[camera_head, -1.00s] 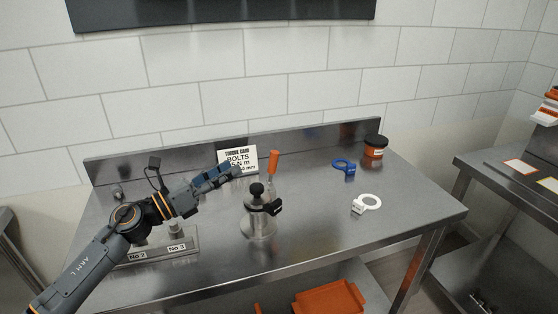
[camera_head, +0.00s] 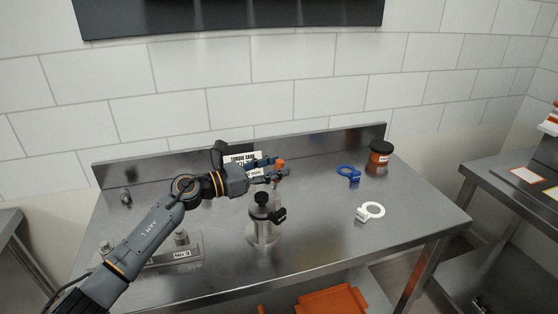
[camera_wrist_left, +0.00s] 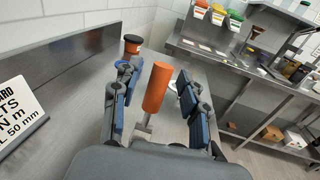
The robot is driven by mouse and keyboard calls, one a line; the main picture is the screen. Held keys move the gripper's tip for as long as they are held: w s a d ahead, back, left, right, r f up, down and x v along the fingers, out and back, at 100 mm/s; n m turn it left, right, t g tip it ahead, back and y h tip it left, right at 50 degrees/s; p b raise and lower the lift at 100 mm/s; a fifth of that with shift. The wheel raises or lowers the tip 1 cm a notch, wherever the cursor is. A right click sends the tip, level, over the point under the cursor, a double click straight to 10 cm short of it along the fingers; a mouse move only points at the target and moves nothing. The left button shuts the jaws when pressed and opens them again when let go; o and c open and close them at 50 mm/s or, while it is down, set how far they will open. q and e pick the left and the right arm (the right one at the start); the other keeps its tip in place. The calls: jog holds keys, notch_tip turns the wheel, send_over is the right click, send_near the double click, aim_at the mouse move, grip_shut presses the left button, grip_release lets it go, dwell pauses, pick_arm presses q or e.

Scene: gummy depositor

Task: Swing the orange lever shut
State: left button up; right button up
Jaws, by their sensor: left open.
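The orange lever (camera_wrist_left: 157,88) stands upright between the two fingers of my open left gripper (camera_wrist_left: 155,100) in the left wrist view, with a gap on both sides. In the head view the lever's orange handle (camera_head: 280,163) is partly hidden by my left gripper (camera_head: 272,169). The lever belongs to a metal fixture (camera_head: 262,232) with a black knob (camera_head: 261,198) and a black clamp part (camera_head: 279,215), standing on the steel table (camera_head: 320,240). My right gripper does not show.
A torque card (camera_head: 240,160) stands behind my left gripper. A blue ring tag (camera_head: 348,172), a white ring tag (camera_head: 370,212) and a dark-lidded orange jar (camera_head: 380,155) are to the right. A plate labelled No 3 (camera_head: 181,254) lies left. The front right is clear.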

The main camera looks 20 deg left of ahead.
pick_arm(q)
jog(key=shift+x, duration=0.8)
grip_shut()
